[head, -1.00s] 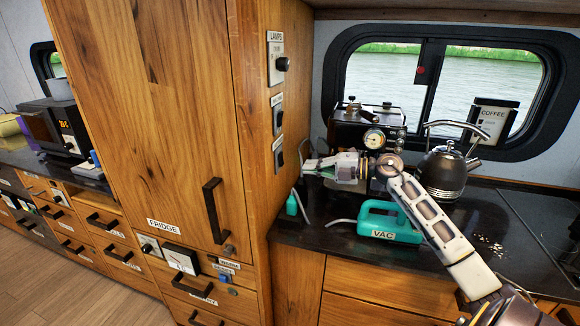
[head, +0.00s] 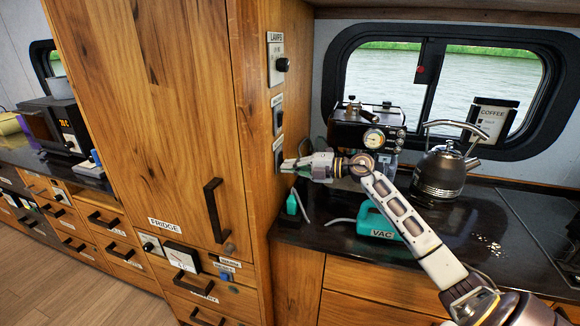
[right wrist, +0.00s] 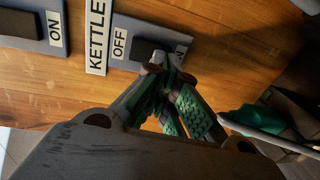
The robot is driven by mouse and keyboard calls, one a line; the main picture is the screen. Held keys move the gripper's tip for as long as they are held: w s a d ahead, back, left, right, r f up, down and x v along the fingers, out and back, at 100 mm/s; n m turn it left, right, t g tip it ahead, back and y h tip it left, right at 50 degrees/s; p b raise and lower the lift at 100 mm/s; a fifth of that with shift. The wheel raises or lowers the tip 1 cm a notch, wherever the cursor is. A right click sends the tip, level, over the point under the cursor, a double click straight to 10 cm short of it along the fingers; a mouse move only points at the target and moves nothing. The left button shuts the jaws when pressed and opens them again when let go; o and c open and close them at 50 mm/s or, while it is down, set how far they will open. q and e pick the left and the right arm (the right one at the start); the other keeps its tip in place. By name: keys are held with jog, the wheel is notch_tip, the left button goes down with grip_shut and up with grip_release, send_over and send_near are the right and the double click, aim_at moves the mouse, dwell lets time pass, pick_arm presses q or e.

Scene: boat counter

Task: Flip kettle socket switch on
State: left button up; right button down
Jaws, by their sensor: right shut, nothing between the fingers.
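The kettle socket switch plate (head: 278,148) is the lowest plate on the side of the tall wooden cabinet. In the right wrist view the plate (right wrist: 125,64) shows beside its KETTLE label (right wrist: 98,38), with OFF at its left end and part of another marking at its right. My right gripper (head: 284,167) is shut and empty, with its tips at the lower part of the plate. My left gripper is out of view.
A second switch plate (head: 277,114) and the lamps panel (head: 277,62) sit above. A teal bottle (head: 292,204) and teal vacuum (head: 374,222) are on the counter below my arm. The coffee machine (head: 350,133) and metal kettle (head: 440,175) stand behind it.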

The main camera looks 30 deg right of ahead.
jog(key=shift+w+a+f+y+b, duration=0.2)
jog(key=shift+w+y+b, duration=0.15)
jog(key=shift+b, duration=0.3)
jog(key=shift+r, duration=0.1)
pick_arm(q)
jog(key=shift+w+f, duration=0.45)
pick_arm(e)
jog(key=shift+t, duration=0.3)
jog(key=shift+s, duration=0.1)
